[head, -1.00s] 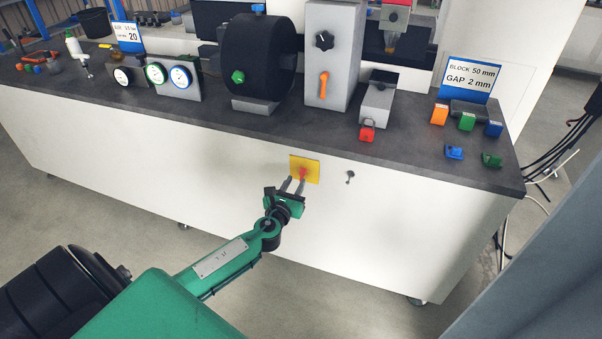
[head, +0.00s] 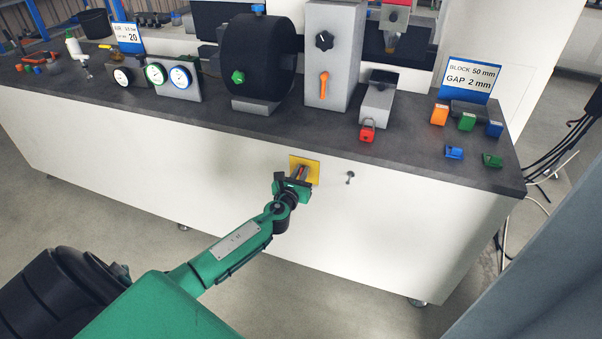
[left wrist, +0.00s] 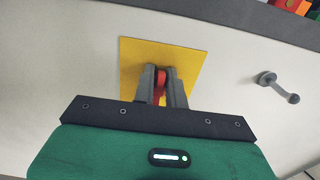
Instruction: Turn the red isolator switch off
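The red isolator switch (left wrist: 160,85) has a red handle on a square yellow plate (left wrist: 190,66), fixed to the white front panel of the bench. The plate also shows in the head view (head: 313,165), where the gripper covers much of the handle. My left gripper (left wrist: 161,80) is at the plate, with one grey finger on each side of the handle. The fingers are close against the handle and look shut on it. In the left wrist view the handle stands roughly upright between the fingers. My right gripper is not in view.
A small grey lever (head: 350,176) sticks out of the panel to the right of the plate. The floor in front is clear.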

